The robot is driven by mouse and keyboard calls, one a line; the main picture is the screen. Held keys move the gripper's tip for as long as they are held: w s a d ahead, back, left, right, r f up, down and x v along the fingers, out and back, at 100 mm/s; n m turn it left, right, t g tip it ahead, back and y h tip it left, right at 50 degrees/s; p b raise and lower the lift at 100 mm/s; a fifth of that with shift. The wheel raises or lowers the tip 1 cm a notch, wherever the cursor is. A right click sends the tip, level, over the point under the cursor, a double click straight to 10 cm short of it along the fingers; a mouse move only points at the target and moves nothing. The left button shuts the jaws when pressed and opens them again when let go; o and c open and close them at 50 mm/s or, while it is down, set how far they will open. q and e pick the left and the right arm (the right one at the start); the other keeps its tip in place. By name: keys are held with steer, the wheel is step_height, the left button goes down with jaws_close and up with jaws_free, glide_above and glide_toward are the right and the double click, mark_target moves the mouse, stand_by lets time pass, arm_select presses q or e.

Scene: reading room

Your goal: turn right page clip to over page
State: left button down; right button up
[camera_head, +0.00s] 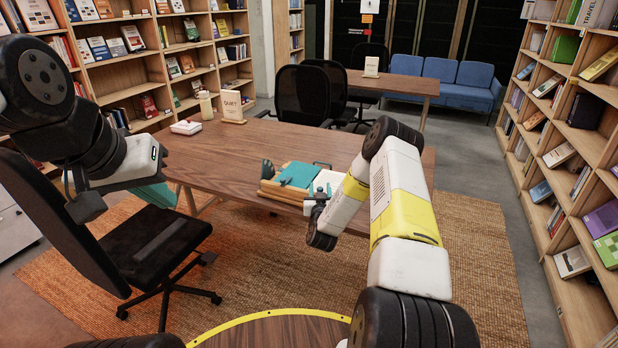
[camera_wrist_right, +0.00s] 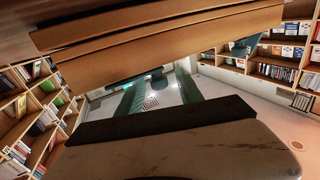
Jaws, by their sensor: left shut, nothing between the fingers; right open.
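A wooden book stand (camera_head: 275,190) lies at the table's near edge in the head view. A teal cover or page (camera_head: 298,174) lies on it, with a white page (camera_head: 327,182) to its right. Small dark teal parts show at its left (camera_head: 267,168) and back (camera_head: 322,165); I cannot tell which is the right page clip. My left gripper (camera_head: 155,196) is shut and empty, left of the table and away from the stand. My right gripper's teal fingers (camera_wrist_right: 160,82) are apart and empty in the right wrist view, below the stand's board edges (camera_wrist_right: 160,45). My right arm hides part of the stand's right side.
The wooden table (camera_head: 240,150) holds a sign (camera_head: 232,105), a white tray (camera_head: 186,127) and a cup (camera_head: 206,106) at its far left. A black chair (camera_head: 155,240) stands at the near left. Bookshelves line both sides. Most of the tabletop is clear.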

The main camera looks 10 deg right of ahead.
steer(key=shift+x, duration=1.65)
jaws_close()
steer(key=shift+n+y, duration=0.3)
steer(key=shift+y, duration=0.2)
steer(key=n+y, duration=0.2)
steer(key=y, duration=0.1)
steer(key=a+n+y, duration=0.1)
steer(key=n+y, duration=0.1)
steer(key=y, duration=0.1)
steer(key=shift+s+a+n+g+y, duration=0.15)
steer(key=shift+n+g+y, duration=0.3)
steer(key=shift+n+y, duration=0.5)
steer(key=shift+s+a+n+g+y, duration=0.15)
steer(key=shift+n+g+y, duration=0.3)
steer(key=shift+y, duration=0.8)
steer(key=shift+w+a+n+g+y, duration=0.1)
steer(key=shift+a+n+g+y, duration=0.25)
steer(key=shift+n+y, duration=0.6)
steer(key=shift+y, duration=0.25)
jaws_free()
